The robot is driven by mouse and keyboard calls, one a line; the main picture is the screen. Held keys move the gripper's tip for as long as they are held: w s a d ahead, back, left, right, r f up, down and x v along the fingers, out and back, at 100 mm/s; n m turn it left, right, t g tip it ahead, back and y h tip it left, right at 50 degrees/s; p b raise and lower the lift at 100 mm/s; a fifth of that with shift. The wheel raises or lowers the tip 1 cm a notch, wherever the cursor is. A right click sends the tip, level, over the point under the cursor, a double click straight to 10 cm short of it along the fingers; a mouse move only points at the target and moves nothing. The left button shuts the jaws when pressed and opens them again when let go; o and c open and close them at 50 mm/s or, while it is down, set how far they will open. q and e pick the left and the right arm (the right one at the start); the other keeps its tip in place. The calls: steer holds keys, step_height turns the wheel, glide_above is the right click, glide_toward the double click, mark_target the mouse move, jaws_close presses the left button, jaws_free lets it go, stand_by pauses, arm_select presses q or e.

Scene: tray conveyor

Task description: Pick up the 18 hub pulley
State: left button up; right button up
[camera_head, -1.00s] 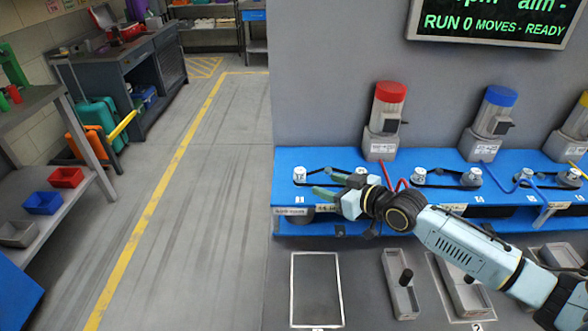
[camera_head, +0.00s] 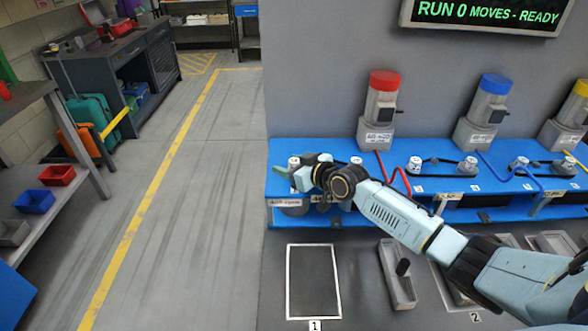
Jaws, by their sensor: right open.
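Several white-topped pulleys stand in a row on the blue bench, among them the leftmost pulley (camera_head: 294,161), one behind my wrist (camera_head: 356,160) and one further right (camera_head: 415,163). Their numbers are too small to read, so I cannot tell which is the 18 hub pulley. My right gripper (camera_head: 290,172) is open at the bench's left end, its green fingers close around or just in front of the leftmost pulley. I cannot tell whether they touch it. The gripper body hides part of the bench and belt. My left gripper is not in view.
Motors with red (camera_head: 385,80), blue (camera_head: 495,83) and yellow caps stand behind the bench. Red and blue cables run over the bench (camera_head: 442,184). Below are a framed dark pad marked 1 (camera_head: 314,282) and a grey tray (camera_head: 402,296) holding a black peg.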

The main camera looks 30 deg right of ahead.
steer(key=shift+w, duration=0.1)
steer(key=c, duration=1)
